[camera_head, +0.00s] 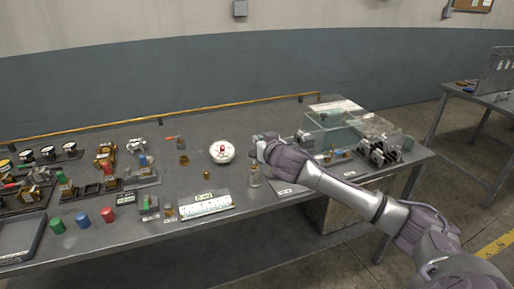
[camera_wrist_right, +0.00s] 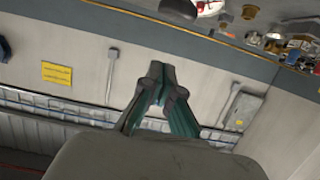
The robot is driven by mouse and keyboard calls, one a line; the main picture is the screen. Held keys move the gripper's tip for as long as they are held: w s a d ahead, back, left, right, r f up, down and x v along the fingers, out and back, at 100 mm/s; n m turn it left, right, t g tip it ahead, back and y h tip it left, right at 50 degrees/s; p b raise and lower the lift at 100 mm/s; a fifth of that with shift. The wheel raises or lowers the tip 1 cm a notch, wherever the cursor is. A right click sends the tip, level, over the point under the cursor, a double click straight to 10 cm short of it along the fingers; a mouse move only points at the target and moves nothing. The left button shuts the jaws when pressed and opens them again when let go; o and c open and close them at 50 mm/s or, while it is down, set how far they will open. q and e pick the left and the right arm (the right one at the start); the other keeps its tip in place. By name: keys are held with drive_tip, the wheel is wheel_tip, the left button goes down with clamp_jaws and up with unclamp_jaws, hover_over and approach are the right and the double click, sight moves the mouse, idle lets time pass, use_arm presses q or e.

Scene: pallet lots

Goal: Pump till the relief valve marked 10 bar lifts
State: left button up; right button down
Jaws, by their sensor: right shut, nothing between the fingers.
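My right gripper (camera_head: 258,141) is above the middle of the grey workbench (camera_head: 215,182), its arm reaching in from the right. In the right wrist view its teal fingers (camera_wrist_right: 160,84) are together with nothing between them, and the wall is behind them. A round white piece with a red centre (camera_head: 222,154) stands left of the gripper. Small brass pieces (camera_head: 183,160) lie further left. I cannot read a 10 bar marking or tell which piece is the relief valve or the pump. My left gripper is out of view.
A clear box (camera_head: 385,130) and metal parts (camera_head: 378,153) stand at the bench's right end. Fittings, green, blue and red cylinders (camera_head: 82,220) and a labelled white strip (camera_head: 206,207) crowd the left and front. A yellow rail (camera_head: 160,119) runs along the back edge.

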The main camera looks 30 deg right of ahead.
sight(254, 155)
drive_tip(key=shift+x, duration=0.95)
wheel_tip(254, 155, down, 3)
drive_tip(key=shift+s+r, duration=0.15)
drive_tip(key=shift+f, duration=0.65)
drive_tip(key=shift+a, duration=0.1)
wheel_tip(254, 155, down, 4)
drive_tip(key=shift+s+r+b, duration=0.1)
drive_tip(key=shift+r+b, duration=0.05)
drive_tip(key=shift+b, duration=0.95)
